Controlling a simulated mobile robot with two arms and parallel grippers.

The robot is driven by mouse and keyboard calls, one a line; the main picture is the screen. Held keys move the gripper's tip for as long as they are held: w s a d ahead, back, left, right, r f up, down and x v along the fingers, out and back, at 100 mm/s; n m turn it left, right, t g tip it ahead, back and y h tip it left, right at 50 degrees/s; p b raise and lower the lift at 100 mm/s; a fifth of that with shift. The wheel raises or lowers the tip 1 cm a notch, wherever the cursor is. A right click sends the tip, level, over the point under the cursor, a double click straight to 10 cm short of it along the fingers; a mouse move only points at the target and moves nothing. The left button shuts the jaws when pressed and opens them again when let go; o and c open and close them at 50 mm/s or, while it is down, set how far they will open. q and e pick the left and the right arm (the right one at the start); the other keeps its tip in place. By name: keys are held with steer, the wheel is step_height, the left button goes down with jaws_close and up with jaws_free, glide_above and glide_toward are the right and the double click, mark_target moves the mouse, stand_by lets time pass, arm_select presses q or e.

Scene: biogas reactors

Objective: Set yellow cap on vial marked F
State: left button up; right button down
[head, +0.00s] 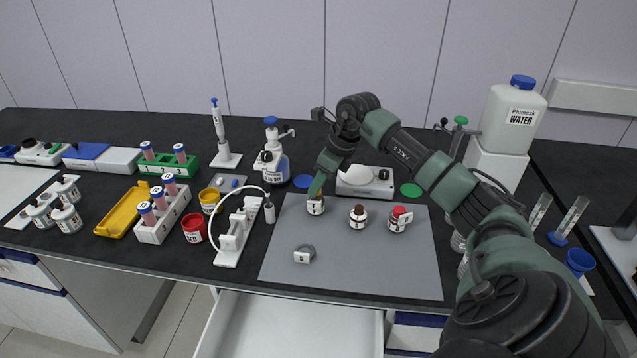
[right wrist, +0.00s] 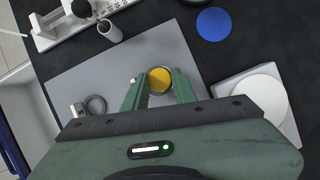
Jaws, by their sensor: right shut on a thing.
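My right gripper (head: 317,188) points down over the leftmost small labelled vial (head: 316,207) on the grey mat. Its two fingers come together around the yellow cap (right wrist: 160,78) in the right wrist view, and it is shut on that cap. The cap appears over the vial's round mouth; I cannot tell whether it is seated or just above. The vial's letter is too small to read surely. A vial with a dark brown top (head: 358,217) and a red-topped vial (head: 399,219) stand to its right. My left gripper is out of view.
A grey ring with a label (head: 304,254) lies on the grey mat (head: 370,270), whose front is mostly clear. A white device (head: 366,182) stands behind the vials, with a blue disc (head: 303,181) and a green disc (head: 411,190) nearby. A drawer (head: 290,325) is open below.

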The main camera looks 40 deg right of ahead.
steer(key=shift+f+b, duration=0.45)
steer(key=shift+f, duration=0.25)
stand_by(0.6)
steer(key=c, duration=0.7)
jaws_free()
steer(key=shift+o, duration=0.2)
steer(key=shift+r, duration=0.15)
steer(key=shift+r+p, duration=2.6)
steer(key=shift+r, duration=0.85)
steer(key=shift+f, duration=0.1)
